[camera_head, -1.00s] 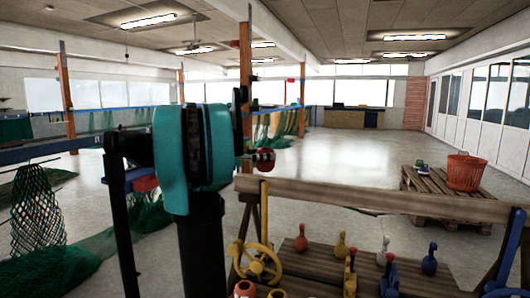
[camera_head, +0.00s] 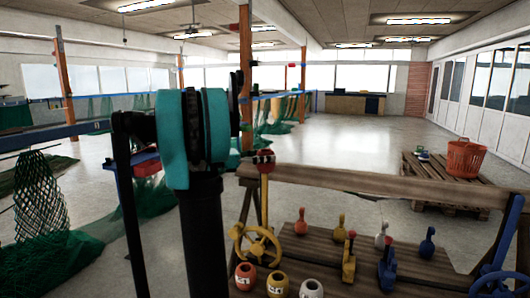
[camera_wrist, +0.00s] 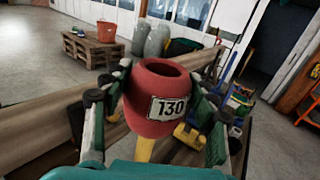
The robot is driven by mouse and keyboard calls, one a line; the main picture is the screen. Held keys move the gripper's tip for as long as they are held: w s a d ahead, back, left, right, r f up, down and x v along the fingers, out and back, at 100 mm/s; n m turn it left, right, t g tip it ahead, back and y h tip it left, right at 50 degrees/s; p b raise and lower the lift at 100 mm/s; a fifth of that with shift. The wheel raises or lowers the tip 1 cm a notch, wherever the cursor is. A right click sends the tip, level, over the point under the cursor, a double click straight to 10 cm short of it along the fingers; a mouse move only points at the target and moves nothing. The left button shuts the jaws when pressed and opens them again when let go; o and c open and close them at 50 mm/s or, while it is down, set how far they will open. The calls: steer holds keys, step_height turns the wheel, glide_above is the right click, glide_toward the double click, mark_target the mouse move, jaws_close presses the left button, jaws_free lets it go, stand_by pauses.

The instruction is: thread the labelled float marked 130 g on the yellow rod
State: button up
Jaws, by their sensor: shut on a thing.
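The red float (camera_wrist: 153,98) bears a white label reading 130 in the wrist view, with its open hole facing up. My gripper (camera_wrist: 163,88) is shut on it, one finger at each side. A yellow rod (camera_wrist: 144,149) shows just below the float. In the head view the float (camera_head: 264,157) is at the upper end of the upright yellow rod (camera_head: 264,205), in line with it. No rod tip shows in the float's hole, so I cannot tell whether the rod enters it from below.
Orange (camera_head: 245,277), yellow (camera_head: 277,286) and white (camera_head: 311,289) labelled floats stand at the front of the wooden bench. A yellow handwheel (camera_head: 257,247) is close to the rod. A wooden beam (camera_head: 380,187) runs behind. An orange basket (camera_head: 465,158) sits on a pallet.

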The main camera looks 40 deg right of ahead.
mark_target(265, 164)
steer(key=shift+f, duration=1.5)
steer(key=o, duration=1.2)
steer(key=v, duration=1.2)
